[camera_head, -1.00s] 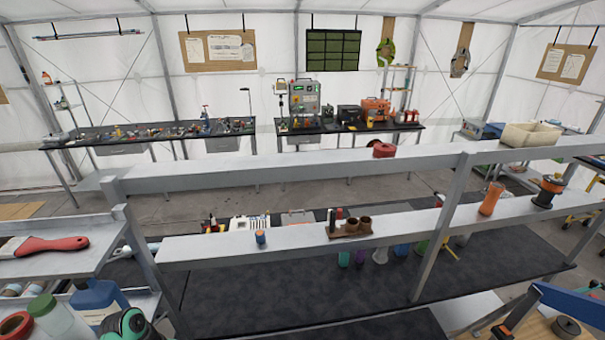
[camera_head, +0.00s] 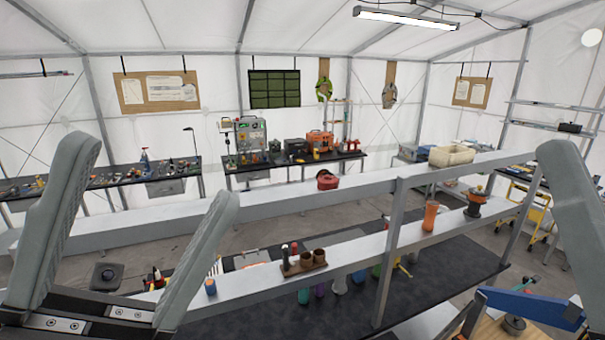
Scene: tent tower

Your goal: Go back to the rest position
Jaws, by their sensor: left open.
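My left gripper (camera_head: 150,170) is at the lower left, close to the camera. Its two grey fingers point up and stand wide apart, with nothing between them. It hides part of the left end of the shelves. A single grey finger of my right gripper (camera_head: 577,215) shows at the right edge. Its other finger is out of view, so its opening cannot be told.
A two-level grey shelf (camera_head: 350,255) crosses the front. A blue clamp-like tool (camera_head: 530,304) is at the lower right.

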